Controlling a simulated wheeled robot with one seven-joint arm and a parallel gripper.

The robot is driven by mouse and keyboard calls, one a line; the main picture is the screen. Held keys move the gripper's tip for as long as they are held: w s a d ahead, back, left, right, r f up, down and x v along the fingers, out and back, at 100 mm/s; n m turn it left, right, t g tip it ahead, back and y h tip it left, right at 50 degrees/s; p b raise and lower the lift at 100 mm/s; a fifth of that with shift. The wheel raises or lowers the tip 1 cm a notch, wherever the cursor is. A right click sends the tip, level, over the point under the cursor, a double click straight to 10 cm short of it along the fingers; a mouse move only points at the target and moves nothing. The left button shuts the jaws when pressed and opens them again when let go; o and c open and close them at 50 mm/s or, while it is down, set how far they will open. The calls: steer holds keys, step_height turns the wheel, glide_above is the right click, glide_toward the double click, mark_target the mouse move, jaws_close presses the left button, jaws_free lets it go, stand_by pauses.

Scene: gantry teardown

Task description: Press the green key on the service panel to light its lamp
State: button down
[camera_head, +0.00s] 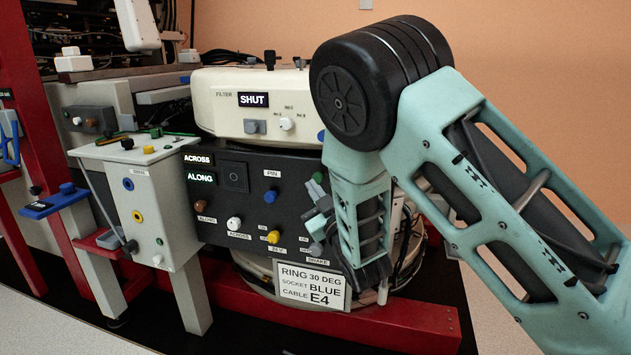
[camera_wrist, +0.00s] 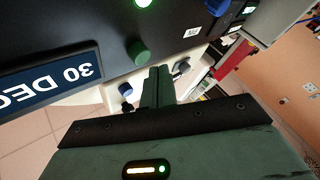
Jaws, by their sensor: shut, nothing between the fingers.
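The service panel (camera_head: 240,215) is a dark board with small lit labels and coloured keys. A green key (camera_head: 318,178) sits at its right side, close to my arm. In the wrist view a round green key (camera_wrist: 138,52) stands out from the dark panel face (camera_wrist: 85,25). My gripper (camera_wrist: 158,72) is shut and empty, its fingertips just right of and below the green key in the picture; I cannot tell whether they touch it. A lamp (camera_wrist: 144,3) glows green-white at the top edge of the wrist view. My gripper's tips are not clear in the head view.
A white sign (camera_head: 312,287) hangs below. A grey box (camera_head: 150,205) stands left. A blue knob (camera_wrist: 218,6) is near the wrist view's top.

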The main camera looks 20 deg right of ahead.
steer(key=shift+s+a, duration=0.1)
steer(key=shift+s+a+b, duration=0.15)
steer(key=shift+s+a, duration=0.35)
steer(key=shift+s, duration=0.3)
steer(key=shift+s+a+b, duration=0.1)
steer(key=shift+s+a, duration=0.45)
steer(key=shift+s, duration=0.3)
steer(key=shift+s+a+b, duration=0.15)
steer(key=shift+s+a, duration=0.35)
steer(key=shift+s, duration=0.3)
